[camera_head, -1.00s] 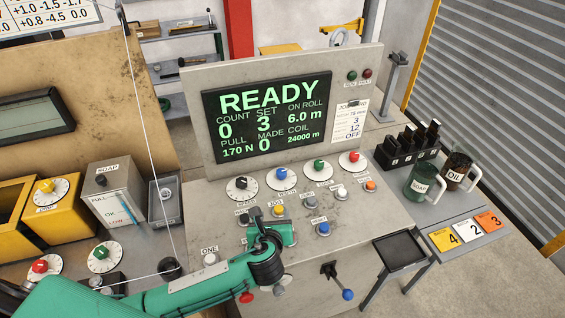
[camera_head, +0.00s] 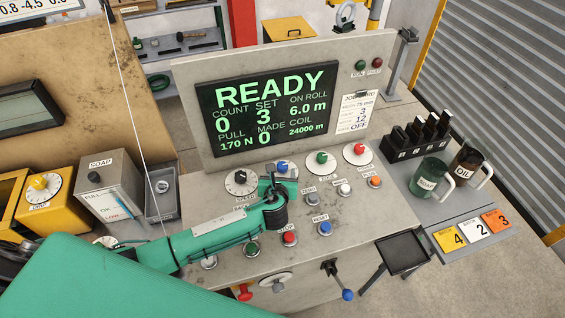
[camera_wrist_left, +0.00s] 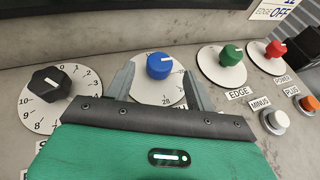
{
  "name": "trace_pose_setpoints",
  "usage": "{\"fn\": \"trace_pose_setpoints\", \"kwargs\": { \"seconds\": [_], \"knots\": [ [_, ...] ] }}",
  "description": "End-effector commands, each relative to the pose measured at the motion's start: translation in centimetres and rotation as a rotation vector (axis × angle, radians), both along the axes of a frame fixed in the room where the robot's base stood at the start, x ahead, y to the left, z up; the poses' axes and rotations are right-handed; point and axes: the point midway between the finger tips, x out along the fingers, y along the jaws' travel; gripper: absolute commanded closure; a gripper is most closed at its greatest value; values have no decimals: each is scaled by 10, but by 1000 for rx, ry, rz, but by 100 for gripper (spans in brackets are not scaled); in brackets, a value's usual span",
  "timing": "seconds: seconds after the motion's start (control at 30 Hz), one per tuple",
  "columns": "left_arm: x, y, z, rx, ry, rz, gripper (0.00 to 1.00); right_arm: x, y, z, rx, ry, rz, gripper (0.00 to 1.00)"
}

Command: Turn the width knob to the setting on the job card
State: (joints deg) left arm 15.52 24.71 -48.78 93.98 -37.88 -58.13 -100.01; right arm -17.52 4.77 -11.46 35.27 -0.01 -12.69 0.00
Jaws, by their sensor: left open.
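The blue width knob (camera_head: 282,166) sits on its white dial in the console's row of knobs. In the left wrist view the blue knob (camera_wrist_left: 160,66) stands between the two grey fingers of my left gripper (camera_wrist_left: 158,78). The fingers are apart, one on each side, with gaps to the knob. My left gripper (camera_head: 281,182) covers part of the dial in the head view. A white mark shows on top of the knob; much of the scale is hidden. The job card (camera_head: 354,113) hangs right of the screen and appears to give width 75 mm. My right gripper is out of view.
The black speed knob (camera_head: 240,181) is to the left. Green (camera_head: 321,158) and red (camera_head: 359,153) knobs are to the right. Several push buttons sit in front, including the blue reset button (camera_head: 325,228). The screen (camera_head: 265,110) reads READY.

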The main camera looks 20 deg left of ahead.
Motion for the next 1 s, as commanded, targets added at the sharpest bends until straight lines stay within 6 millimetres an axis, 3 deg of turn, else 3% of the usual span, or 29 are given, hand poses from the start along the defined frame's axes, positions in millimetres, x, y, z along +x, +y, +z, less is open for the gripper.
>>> {"fn": "trace_pose_setpoints", "kwargs": {
  "seconds": [0.07,0.17,0.43,0.83,1.0],
  "knots": [
    [12,2,-3,2,0,1,45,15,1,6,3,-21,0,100],
    [24,5,-9,1,1,1,45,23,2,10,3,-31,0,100],
    [46,9,-19,0,0,0,45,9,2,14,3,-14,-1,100],
    [50,10,-22,0,1,0,45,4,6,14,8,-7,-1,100],
    [50,10,-22,0,1,0,76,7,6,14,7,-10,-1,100]
  ]
}}
